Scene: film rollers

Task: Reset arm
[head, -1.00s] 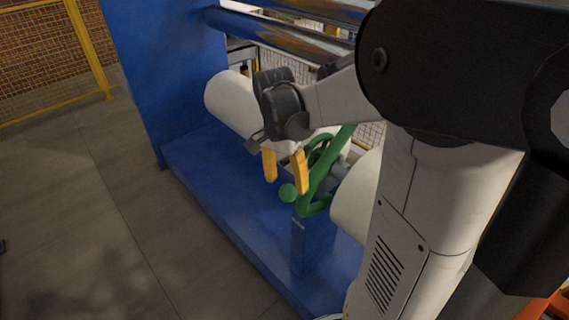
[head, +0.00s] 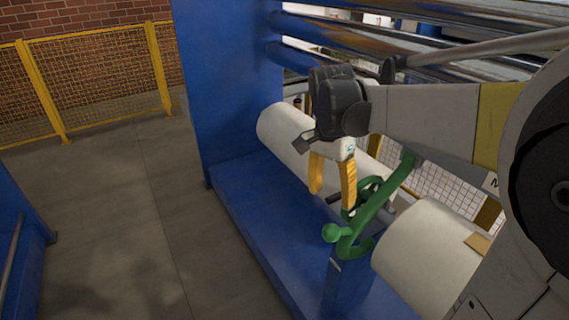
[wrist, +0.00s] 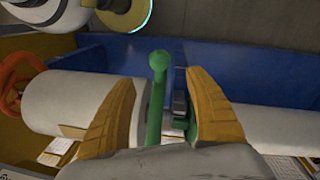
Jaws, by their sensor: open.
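My gripper (head: 331,186) has two yellow fingers, spread apart and empty. In the head view it hangs above and just left of a green lever (head: 365,225) with a round knob, on the blue machine (head: 235,180). In the wrist view the fingers (wrist: 165,115) stand on either side of the green lever's upright stem and knob (wrist: 158,90). I cannot tell whether they touch it. My arm reaches in from the right and hides part of the machine.
White film rolls lie on both sides of the lever, one behind (head: 283,128) and one at the right (head: 430,255). Shiny metal rollers (head: 400,55) run above. A yellow mesh fence (head: 95,80) stands at the left. The grey floor (head: 110,225) between is clear.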

